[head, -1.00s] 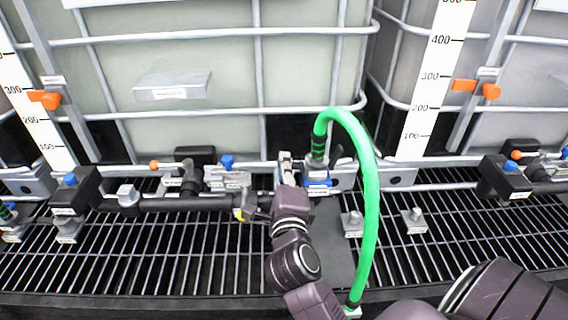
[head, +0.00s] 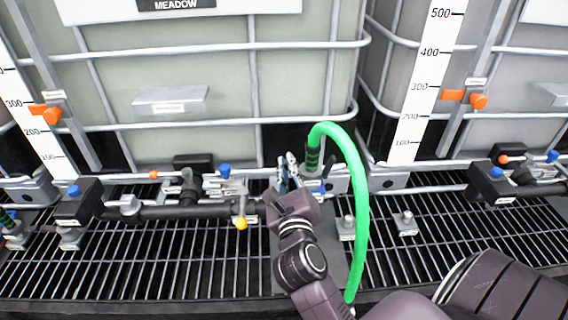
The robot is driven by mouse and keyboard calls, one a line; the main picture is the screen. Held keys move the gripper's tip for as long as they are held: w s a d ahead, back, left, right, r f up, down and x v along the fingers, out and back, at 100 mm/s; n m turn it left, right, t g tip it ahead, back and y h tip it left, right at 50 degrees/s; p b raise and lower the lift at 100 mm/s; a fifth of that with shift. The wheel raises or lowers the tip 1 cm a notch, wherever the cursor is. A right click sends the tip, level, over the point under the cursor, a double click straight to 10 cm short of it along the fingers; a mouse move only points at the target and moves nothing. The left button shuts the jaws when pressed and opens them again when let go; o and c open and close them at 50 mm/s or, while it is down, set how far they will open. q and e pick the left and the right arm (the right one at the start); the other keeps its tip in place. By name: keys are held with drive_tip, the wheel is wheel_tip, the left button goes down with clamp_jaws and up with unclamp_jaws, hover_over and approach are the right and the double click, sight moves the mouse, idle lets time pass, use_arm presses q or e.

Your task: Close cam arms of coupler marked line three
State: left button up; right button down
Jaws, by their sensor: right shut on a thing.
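A green hose (head: 359,205) arches down at its upper end, with dark bands, into a coupler (head: 313,182) on the dark manifold pipe. Blue parts show at the coupler's base. My right gripper (head: 288,163) stands at the coupler's left side with its fingers pointing up and away from me. It is shut on what looks like the coupler's left cam arm, which the fingers mostly hide. The coupler's other cam arm and its label are too small to make out. My left gripper is not in view.
A valve with a yellow knob (head: 241,223) and a blue-knobbed fitting (head: 226,170) are left of my wrist. Metal posts (head: 347,227) stand on the grating (head: 180,250) to the right. Caged tanks (head: 200,90) close off the back.

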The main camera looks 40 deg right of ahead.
drive_tip(key=shift+s+d+r+m, duration=0.1)
drive_tip(key=shift+s+d+m, duration=0.1)
drive_tip(key=shift+m, duration=0.55)
drive_tip(key=shift+s+d+m, duration=0.1)
drive_tip(key=shift+d+m, duration=0.1)
drive_tip(key=shift+m, duration=0.55)
drive_tip(key=c, duration=2.1)
unclamp_jaws()
drive_tip(key=shift+w+r, duration=0.1)
